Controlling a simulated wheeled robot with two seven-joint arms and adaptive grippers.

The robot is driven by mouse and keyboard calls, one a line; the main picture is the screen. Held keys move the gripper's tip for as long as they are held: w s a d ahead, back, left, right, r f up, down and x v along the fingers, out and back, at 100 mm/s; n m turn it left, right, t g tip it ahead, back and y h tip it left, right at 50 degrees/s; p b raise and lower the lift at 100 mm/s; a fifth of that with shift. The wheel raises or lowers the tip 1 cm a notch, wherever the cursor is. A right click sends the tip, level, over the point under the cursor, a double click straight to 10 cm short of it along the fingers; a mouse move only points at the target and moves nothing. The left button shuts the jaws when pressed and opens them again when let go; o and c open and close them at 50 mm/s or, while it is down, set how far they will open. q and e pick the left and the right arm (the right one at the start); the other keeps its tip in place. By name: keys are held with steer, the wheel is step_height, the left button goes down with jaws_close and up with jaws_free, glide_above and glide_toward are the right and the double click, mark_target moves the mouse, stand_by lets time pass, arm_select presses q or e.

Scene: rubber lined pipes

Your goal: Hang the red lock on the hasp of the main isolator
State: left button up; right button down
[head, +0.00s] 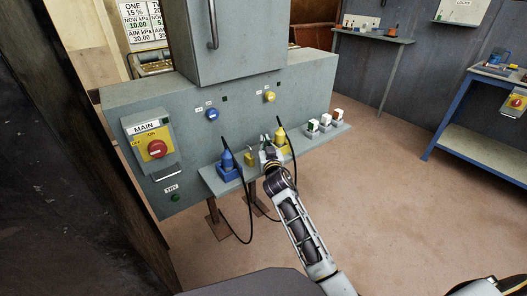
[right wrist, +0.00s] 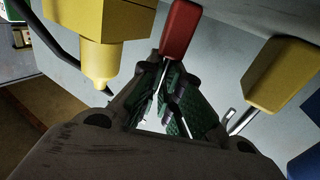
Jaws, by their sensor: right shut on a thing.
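The red lock (right wrist: 180,30) shows in the right wrist view at the fingertips of my right gripper (right wrist: 170,85). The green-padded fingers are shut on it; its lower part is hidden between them. In the head view my right gripper (head: 268,153) is over the grey shelf, beside the yellow connector; I cannot make out the red lock there. The main isolator (head: 150,148), a yellow and grey box with a red knob, is on the panel at the left, well away from the gripper. My left gripper is not in view.
The shelf (head: 208,180) holds a blue connector (head: 227,165), a yellow lock (head: 250,156), a yellow connector (head: 281,139) and several white-topped blocks. The yellow lock (right wrist: 273,75) and yellow connector (right wrist: 105,40) flank the gripper closely. Black cables hang there. Floor in front is clear.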

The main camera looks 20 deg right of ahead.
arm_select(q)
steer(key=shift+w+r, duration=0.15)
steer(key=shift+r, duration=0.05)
arm_select(e)
steer(key=shift+r, duration=0.1)
steer(key=shift+r, duration=0.2)
steer(key=shift+r+p, duration=0.4)
steer(key=shift+r, duration=0.3)
step_height(320, 180, up, 7)
steer(key=shift+f+p, duration=0.15)
steer(key=shift+p, duration=1.05)
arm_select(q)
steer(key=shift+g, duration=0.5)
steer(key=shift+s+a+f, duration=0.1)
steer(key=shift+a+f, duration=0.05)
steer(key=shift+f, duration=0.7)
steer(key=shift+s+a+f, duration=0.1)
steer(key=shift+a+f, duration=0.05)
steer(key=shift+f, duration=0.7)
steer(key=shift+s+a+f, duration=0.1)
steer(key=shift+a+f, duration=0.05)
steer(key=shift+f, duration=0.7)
arm_select(e)
steer(key=shift+r, duration=0.7)
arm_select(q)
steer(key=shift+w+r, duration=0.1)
